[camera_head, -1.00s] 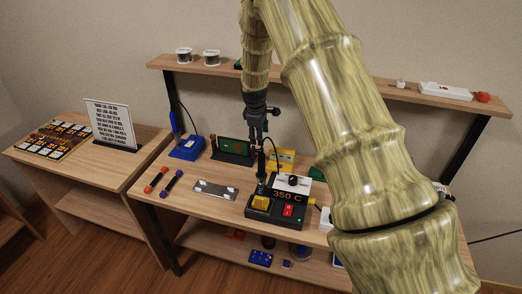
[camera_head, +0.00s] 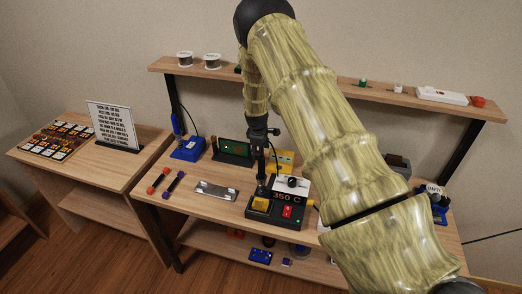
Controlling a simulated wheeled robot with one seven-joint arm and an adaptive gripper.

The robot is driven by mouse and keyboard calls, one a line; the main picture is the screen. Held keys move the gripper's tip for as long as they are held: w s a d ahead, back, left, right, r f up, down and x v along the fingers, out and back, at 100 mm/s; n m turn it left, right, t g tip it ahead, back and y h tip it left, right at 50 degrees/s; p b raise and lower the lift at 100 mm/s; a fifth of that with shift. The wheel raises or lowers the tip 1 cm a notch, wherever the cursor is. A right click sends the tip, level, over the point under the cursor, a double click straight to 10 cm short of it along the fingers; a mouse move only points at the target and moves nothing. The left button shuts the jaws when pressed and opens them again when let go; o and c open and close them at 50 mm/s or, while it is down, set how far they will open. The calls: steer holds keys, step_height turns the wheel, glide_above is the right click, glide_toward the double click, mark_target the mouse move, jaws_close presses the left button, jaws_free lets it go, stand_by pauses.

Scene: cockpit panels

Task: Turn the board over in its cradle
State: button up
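The green board (camera_head: 234,147) stands upright in its dark cradle (camera_head: 232,158) at the back of the workbench, left of the arm. A small light mark shows on its face. My gripper (camera_head: 258,151) points down just right of the board's right end, above the bench. It looks apart from the board, but the depth between them is hard to judge. Its fingers are small and dark against other dark parts, so I cannot tell whether they are open or shut.
The black station (camera_head: 275,208) reading 350 C stands in front of my gripper, with a dark upright tool and cable. A yellow holder (camera_head: 284,160) is right of the gripper. A blue stand (camera_head: 188,148) is left of the board. A metal plate (camera_head: 216,190) lies in front. My arm hides the bench's right part.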

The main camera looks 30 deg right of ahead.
steer(key=shift+d+f, duration=0.1)
steer(key=shift+f, duration=0.3)
steer(key=c, duration=1)
